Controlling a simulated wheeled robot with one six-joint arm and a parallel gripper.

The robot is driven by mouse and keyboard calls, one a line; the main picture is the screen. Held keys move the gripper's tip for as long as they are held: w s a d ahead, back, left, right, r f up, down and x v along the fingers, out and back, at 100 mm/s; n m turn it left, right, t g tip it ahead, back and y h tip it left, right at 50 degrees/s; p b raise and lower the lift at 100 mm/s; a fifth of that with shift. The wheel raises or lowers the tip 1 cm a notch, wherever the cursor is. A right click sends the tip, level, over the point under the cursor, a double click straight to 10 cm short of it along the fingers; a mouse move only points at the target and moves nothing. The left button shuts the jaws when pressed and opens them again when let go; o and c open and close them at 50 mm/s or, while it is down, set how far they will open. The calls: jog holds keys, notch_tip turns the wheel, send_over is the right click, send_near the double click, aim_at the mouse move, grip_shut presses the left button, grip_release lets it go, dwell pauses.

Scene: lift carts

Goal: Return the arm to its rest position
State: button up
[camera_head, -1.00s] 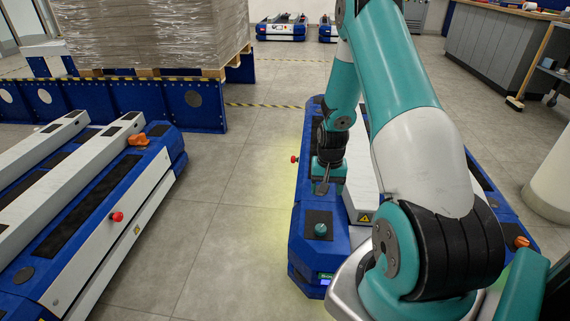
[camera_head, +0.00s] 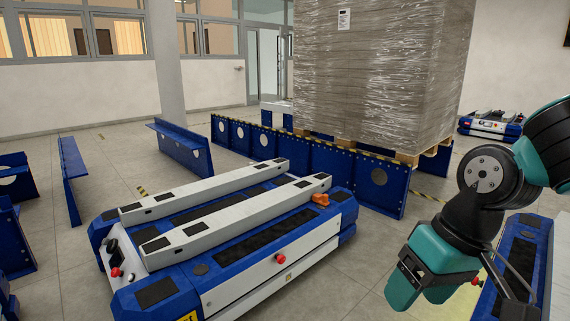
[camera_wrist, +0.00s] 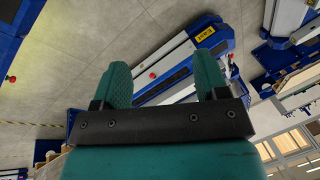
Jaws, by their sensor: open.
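My arm, teal with black joints, enters the head view at the right edge. It bends down beside the nearest blue-and-white lift cart without visible contact. In the wrist view, my gripper (camera_wrist: 162,75) has its two teal fingers spread wide on a black crossbar, with nothing between them. The floor and a cart show beyond the fingers. I cannot clearly make out the fingertips in the head view.
The lift cart (camera_head: 240,222) stands left of my arm. A blue frame (camera_head: 335,167) carries a tall wrapped pallet load (camera_head: 375,70) behind it. Another cart (camera_head: 525,245) is close under my arm at right. Grey floor (camera_head: 375,265) is open between the carts.

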jog(key=s+a+r+n, duration=0.3)
jog(key=s+a+n, duration=0.15)
jog(key=s, duration=0.45)
notch_tip(320, 180, up, 30)
jog(key=p, duration=2.9)
jog(key=shift+m+g+y+p, duration=0.3)
jog(key=shift+m+g+p, duration=0.05)
jog(key=shift+g+p, duration=0.05)
